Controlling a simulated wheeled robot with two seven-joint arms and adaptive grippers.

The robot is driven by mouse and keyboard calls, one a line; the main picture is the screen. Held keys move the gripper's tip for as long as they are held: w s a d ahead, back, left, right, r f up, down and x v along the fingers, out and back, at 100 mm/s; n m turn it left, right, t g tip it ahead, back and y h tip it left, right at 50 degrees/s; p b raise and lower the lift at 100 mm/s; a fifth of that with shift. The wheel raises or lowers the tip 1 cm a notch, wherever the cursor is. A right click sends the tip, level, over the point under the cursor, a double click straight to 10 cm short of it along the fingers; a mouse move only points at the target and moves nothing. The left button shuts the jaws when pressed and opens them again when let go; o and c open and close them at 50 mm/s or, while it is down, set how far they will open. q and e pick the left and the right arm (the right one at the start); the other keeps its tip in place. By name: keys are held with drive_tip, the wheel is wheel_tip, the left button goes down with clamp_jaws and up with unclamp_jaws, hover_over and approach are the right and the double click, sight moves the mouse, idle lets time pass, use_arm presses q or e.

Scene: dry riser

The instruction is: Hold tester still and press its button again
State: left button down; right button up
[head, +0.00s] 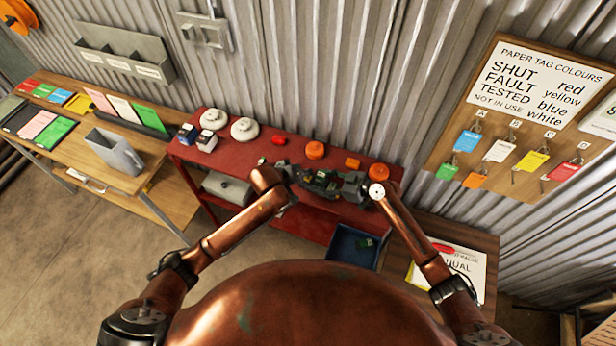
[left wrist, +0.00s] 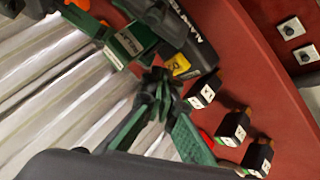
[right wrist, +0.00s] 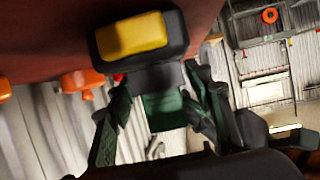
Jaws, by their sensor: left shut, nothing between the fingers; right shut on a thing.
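The tester, as far as I can tell, is a dark device with a green body (right wrist: 163,112) and a black head with a yellow face (right wrist: 135,35) in the right wrist view. My right gripper (right wrist: 160,122) is shut on the green body, one finger on each side. In the left wrist view the green part with a white label (left wrist: 128,43) lies beside a dark lettered body. My left gripper (left wrist: 160,78) is shut and empty, its tips close to the tester; I cannot tell whether they touch. In the head view both grippers meet above the red bench, and the button cannot be made out.
The red bench (head: 235,158) carries white round detectors (head: 244,129), orange round pieces (head: 315,150) and small dark blocks (left wrist: 235,126) with white labels. A blue bin (head: 352,246) stands in front. A tag board (head: 530,120) hangs at right. A wooden table (head: 160,150) stands at left.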

sight(307, 178)
use_arm(q)
drive_tip(key=shift+r, duration=0.3)
drive_tip(key=shift+r, duration=2.45)
use_arm(e)
drive_tip(key=o, duration=1.5)
